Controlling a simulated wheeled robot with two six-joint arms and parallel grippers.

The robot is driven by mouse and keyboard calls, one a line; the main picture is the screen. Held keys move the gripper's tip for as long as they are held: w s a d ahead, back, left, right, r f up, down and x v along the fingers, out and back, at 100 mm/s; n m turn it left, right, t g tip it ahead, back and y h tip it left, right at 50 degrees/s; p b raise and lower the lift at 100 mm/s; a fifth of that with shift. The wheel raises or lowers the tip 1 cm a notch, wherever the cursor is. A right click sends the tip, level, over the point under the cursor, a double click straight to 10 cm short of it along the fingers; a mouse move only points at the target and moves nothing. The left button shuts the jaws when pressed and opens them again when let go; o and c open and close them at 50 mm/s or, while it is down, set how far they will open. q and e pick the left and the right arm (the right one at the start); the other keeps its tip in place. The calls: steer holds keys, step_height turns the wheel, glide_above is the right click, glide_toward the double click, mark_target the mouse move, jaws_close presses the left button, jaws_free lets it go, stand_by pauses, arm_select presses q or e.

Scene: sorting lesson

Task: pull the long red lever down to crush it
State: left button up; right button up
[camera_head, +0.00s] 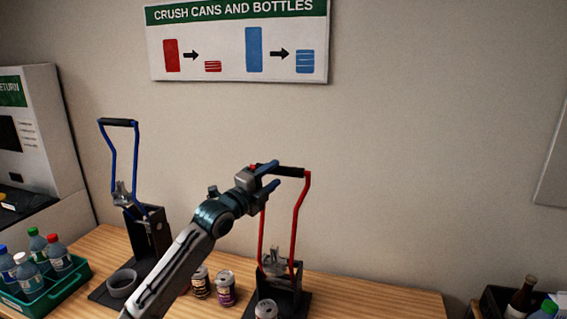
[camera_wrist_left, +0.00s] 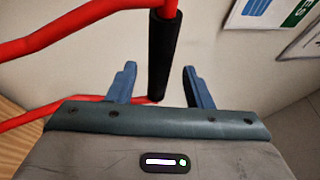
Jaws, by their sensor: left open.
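The red lever (camera_head: 300,215) belongs to a dark can crusher (camera_head: 290,292) on the wooden table and stands raised. Its black grip bar (camera_head: 290,171) runs across the top. My left gripper (camera_head: 270,178) is open at the left end of the grip bar. In the left wrist view, the black grip bar (camera_wrist_left: 163,55) passes between the two blue fingers of the gripper (camera_wrist_left: 158,88), with space on both sides. A can (camera_head: 266,309) is at the foot of the crusher, partly cut off by the frame edge. My right gripper is not in view.
A blue-levered crusher (camera_head: 150,235) stands to the left, a grey cup (camera_head: 122,283) at its base. Two cans (camera_head: 226,288) stand between the crushers. A green crate (camera_head: 62,284) of bottles is far left; a dark box (camera_head: 490,303) with bottles is at lower right.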

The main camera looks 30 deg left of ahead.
mark_target(276, 172)
arm_select(q)
steer(key=p+x, duration=0.1)
steer(key=x, duration=0.3)
steer(key=shift+r, duration=0.1)
steer(key=shift+w+d+p, duration=0.1)
steer(key=shift+w+p, duration=0.3)
steer(key=shift+w, duration=0.2)
steer(key=shift+c, duration=0.5)
jaws_close()
